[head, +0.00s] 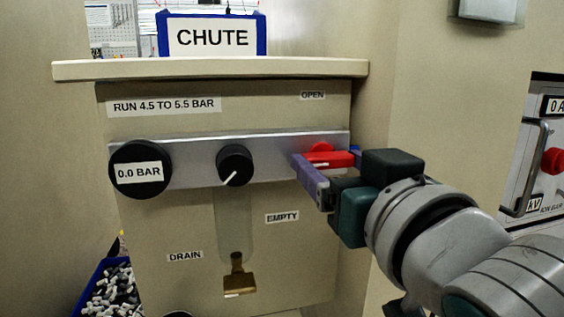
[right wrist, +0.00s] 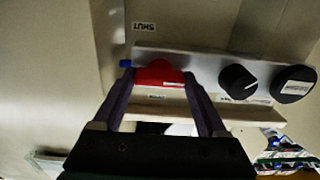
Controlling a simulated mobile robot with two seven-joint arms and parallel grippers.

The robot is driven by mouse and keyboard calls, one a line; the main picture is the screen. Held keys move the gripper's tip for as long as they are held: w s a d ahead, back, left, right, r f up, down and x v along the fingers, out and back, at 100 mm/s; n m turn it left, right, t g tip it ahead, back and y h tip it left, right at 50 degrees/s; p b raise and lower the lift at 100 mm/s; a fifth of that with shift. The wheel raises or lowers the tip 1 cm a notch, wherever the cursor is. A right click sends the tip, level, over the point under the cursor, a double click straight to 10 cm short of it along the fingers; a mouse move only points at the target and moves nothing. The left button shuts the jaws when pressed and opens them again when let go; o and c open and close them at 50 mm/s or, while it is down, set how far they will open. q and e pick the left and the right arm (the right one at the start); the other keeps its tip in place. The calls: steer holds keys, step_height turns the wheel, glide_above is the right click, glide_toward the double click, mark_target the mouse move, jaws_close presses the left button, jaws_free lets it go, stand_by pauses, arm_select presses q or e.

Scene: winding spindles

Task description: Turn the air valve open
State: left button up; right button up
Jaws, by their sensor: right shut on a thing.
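The red air valve handle (head: 337,159) sits at the right end of the grey metal bar on the panel. Its lever lies roughly level in the head view, under the OPEN label (head: 312,96). My right gripper (head: 326,158) is shut on it, one finger on each side. The right wrist view shows the same red handle (right wrist: 159,77) between the two fingers (right wrist: 158,84), with the SHUT label (right wrist: 144,26) beyond it. The round gauge (head: 140,169) at the left reads 0.0 BAR. My left gripper is not in view.
A black knob (head: 235,165) with a white pointer sits mid-bar, above a clear bowl (head: 235,222) and a brass drain fitting (head: 239,282). A shelf (head: 210,69) with the CHUTE sign (head: 212,37) overhangs. A blue bin (head: 91,287) stands lower left.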

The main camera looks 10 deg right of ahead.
steer(key=c, duration=0.3)
steer(key=n+p, duration=0.3)
steer(key=shift+r, duration=0.15)
steer(key=n+p, duration=0.2)
steer(key=n, duration=0.2)
steer(key=shift+n, duration=0.4)
steer(key=n+p, duration=0.1)
steer(key=n, duration=0.9)
stand_by(0.5)
